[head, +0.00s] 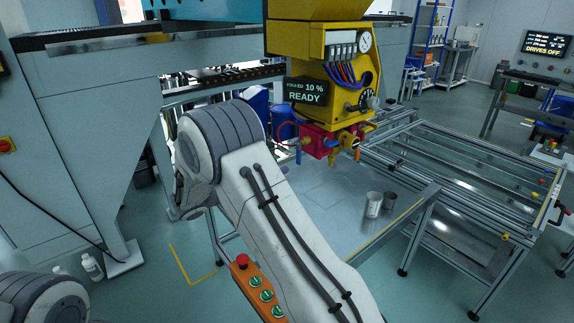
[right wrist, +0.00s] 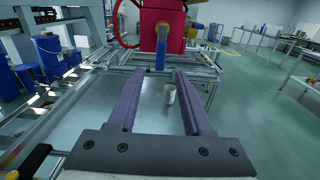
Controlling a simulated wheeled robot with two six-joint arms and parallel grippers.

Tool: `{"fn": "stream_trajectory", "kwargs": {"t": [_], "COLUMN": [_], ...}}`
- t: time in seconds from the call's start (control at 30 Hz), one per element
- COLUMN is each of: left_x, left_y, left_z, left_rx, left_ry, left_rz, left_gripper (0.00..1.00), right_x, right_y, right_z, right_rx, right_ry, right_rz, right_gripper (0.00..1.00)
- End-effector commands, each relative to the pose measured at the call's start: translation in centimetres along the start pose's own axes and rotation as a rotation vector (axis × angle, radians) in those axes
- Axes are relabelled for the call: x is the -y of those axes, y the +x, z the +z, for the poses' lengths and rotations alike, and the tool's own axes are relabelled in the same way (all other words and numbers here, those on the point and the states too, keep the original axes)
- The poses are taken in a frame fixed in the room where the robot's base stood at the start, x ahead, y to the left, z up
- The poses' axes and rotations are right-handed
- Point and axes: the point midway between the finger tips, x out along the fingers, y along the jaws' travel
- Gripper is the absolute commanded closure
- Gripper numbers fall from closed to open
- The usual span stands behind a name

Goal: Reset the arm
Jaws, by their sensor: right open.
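My right gripper (right wrist: 159,72) is open in the right wrist view, with two purple-grey fingers apart and nothing between them. A red block with a blue handle (right wrist: 161,52) is beyond the fingertips; I see no contact. In the head view my right arm rises from the bottom edge to a large grey joint, and its gripper is not clearly visible. The yellow machine head (head: 300,42) hangs at upper centre, with a red block (head: 318,140) beneath it. Its display (head: 305,91) reads 10 % and READY. My left gripper is out of view; only a grey arm joint shows at lower left.
An orange box with a red button and green buttons (head: 258,288) is beside my right arm. Two metal cups (head: 373,204) stand on the grey table (head: 330,215). A framed conveyor (head: 460,180) lies right. A back screen (head: 548,44) reads DRIVES OFF. Blue buckets (right wrist: 50,55) stand left.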

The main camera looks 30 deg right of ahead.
Motion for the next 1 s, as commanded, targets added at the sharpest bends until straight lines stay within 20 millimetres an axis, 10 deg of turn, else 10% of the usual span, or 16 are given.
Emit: {"fn": "stream_trajectory", "kwargs": {"t": [0.77,1.0], "left_x": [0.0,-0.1], "left_y": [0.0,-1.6], "left_z": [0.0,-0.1], "left_rx": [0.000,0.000], "left_ry": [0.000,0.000], "left_rz": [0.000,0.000], "left_gripper": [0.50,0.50], "right_x": [0.4,7.6], "right_y": [-2.1,-8.2], "right_z": [0.3,0.7], "right_rx": [-0.025,-0.416], "right_ry": [0.014,0.213], "right_rz": [-0.004,-0.102], "right_gripper": [0.50,0.50]}}
